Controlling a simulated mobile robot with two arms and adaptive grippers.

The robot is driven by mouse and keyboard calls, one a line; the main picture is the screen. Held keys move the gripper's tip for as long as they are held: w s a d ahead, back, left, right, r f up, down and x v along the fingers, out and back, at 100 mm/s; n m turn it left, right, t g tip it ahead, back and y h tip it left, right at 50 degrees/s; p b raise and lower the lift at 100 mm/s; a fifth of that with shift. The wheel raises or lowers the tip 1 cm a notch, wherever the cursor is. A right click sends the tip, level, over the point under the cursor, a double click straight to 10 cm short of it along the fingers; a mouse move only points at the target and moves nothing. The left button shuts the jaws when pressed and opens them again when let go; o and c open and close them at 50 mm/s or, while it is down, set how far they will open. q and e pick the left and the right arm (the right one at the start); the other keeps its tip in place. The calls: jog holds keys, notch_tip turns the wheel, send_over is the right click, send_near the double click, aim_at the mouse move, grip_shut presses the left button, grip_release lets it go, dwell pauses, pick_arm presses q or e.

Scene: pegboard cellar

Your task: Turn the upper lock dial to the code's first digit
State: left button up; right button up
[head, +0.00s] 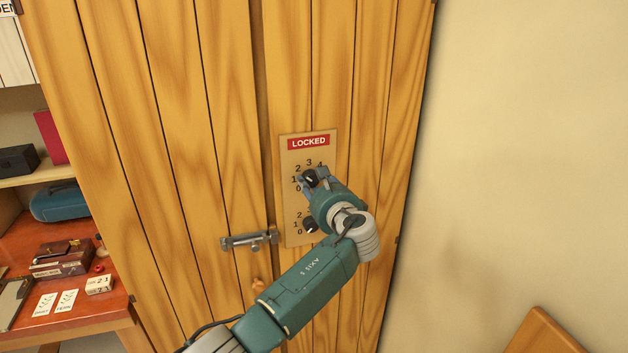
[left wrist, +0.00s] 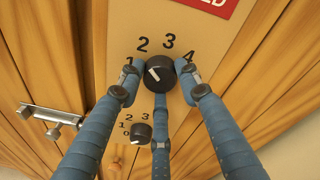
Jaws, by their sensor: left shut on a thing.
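The upper lock dial (left wrist: 158,72) is a black knob with a white mark and digits around it. Its mark points up and left, roughly between 1 and 2; I cannot tell exactly which. My left gripper (head: 314,179) is shut on this dial, its blue fingers (left wrist: 161,88) around the knob in the left wrist view. The lower dial (head: 310,225) is free below it, its mark pointing down-left near 0. Both dials sit on a tan plate (head: 293,213) with a red LOCKED sign (head: 308,142). My right gripper is not in view.
The plate is on a wooden cabinet door (head: 345,75). A metal latch (head: 249,240) is left of the plate. A red desk (head: 88,308) at left holds cards (head: 55,302), a small block with digits (head: 98,284) and boxes. A bare wall (head: 530,130) is at right.

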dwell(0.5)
pick_arm(q)
jog(key=o, duration=1.2)
jog(key=shift+c, duration=0.2)
jog(key=shift+s, duration=0.1)
jog(key=v, duration=1.1)
jog(key=shift+s, duration=0.35)
jog(key=shift+r, duration=0.15)
